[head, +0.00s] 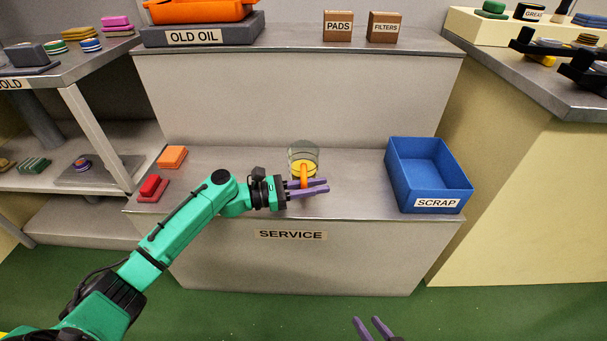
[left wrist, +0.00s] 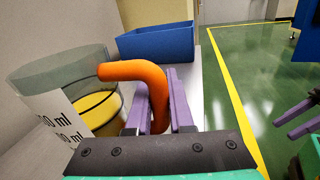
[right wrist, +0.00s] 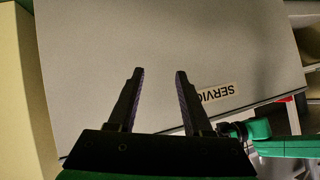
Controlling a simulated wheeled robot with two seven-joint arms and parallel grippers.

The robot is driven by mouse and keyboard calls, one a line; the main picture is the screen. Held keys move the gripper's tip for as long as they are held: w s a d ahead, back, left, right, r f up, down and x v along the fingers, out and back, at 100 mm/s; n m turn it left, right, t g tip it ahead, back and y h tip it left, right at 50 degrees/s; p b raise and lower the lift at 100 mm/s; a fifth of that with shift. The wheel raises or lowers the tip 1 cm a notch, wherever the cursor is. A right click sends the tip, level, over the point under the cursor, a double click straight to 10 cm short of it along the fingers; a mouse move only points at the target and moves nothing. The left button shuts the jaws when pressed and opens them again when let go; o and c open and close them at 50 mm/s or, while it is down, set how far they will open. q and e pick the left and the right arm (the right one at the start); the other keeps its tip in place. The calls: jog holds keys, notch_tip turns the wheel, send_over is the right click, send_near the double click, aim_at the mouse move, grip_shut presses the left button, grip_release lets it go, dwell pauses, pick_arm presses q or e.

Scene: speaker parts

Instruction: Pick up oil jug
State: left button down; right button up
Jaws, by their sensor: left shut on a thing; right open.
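The oil jug (head: 304,152) is a clear measuring jug with yellow oil in it and an orange handle. It stands upright on the service bench, left of the blue bin. In the left wrist view the jug (left wrist: 60,75) shows a white label with "ml" marks at the left, and its orange handle (left wrist: 140,71) curves down between the purple fingers. My left gripper (head: 307,188) is shut on that handle, at the jug's front. My right gripper (head: 372,328) is open and empty, low at the picture's bottom edge. The right wrist view shows its spread fingers (right wrist: 157,85) before the bench front.
A blue bin (head: 430,203) marked SCRAP stands right on the service bench (head: 350,200). Orange (head: 173,157) and red (head: 150,187) pieces lie at its left. The shelf above holds PADS (head: 338,26) and FILTERS (head: 384,27) boxes and an OLD OIL tray (head: 193,37). Bench space right of the jug is clear.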

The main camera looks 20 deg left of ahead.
dwell(0.4)
pick_arm(q)
jog(key=shift+r, duration=0.2)
jog(key=shift+r+p, duration=0.3)
pick_arm(e)
jog(key=s+d+r+g+h+p, duration=0.55)
jog(key=d+r+g, duration=0.2)
jog(key=d, duration=0.45)
pick_arm(q)
notch_tip(320, 180, up, 19)
jog(key=p, duration=0.2)
pick_arm(e)
jog(key=shift+m, duration=0.3)
jog(key=f, duration=0.3)
jog(key=d+f, duration=0.1)
jog(key=shift+w+f, duration=0.15)
jog(key=shift+f, duration=0.25)
